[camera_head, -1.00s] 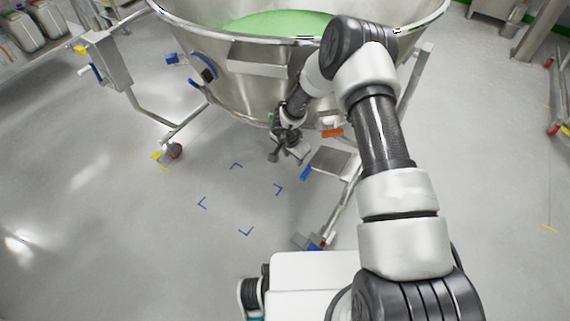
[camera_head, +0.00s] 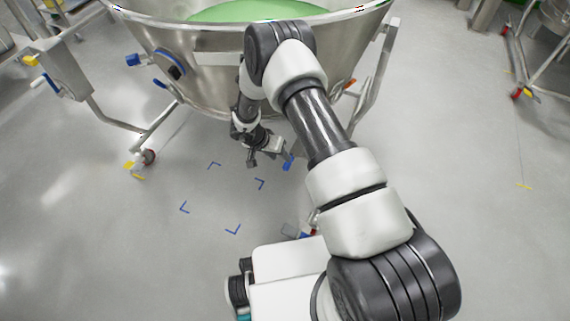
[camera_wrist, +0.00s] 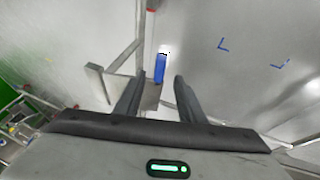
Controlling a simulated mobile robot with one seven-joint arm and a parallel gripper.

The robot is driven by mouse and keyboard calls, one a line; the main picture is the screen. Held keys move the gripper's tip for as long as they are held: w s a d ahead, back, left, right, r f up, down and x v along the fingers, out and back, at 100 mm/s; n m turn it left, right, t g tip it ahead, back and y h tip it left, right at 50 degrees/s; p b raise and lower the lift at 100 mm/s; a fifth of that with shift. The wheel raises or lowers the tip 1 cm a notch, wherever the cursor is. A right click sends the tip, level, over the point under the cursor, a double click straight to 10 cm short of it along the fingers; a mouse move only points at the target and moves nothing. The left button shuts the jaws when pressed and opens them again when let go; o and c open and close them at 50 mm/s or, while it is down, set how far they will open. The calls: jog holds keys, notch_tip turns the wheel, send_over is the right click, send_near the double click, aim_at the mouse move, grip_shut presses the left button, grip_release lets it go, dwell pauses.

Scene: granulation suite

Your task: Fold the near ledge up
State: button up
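The near ledge is a small flat metal plate with a blue tab at its edge, low on the steel vessel's stand. In the head view its blue tab (camera_head: 288,162) shows just right of my gripper (camera_head: 264,155), and my arm hides most of the plate. In the wrist view my gripper (camera_wrist: 157,90) is open, its two dark fingers apart. The blue tab (camera_wrist: 160,68) appears between and beyond the fingertips, with part of the metal ledge (camera_wrist: 150,97) showing between the fingers. I cannot tell whether a finger touches the ledge.
The large steel vessel (camera_head: 215,85) with green contents stands above, on a wheeled frame. A stand leg with a caster (camera_head: 148,157) is at left. Blue corner marks (camera_head: 233,230) lie on the open floor. Another wheeled frame (camera_head: 535,60) stands far right.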

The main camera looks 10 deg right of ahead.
aim_at(285, 164)
jog(key=b+x, duration=0.1)
jog(key=x, duration=0.5)
jog(key=shift+d+f, duration=0.1)
jog(key=shift+f, duration=0.05)
jog(key=shift+c, duration=0.2)
grip_shut()
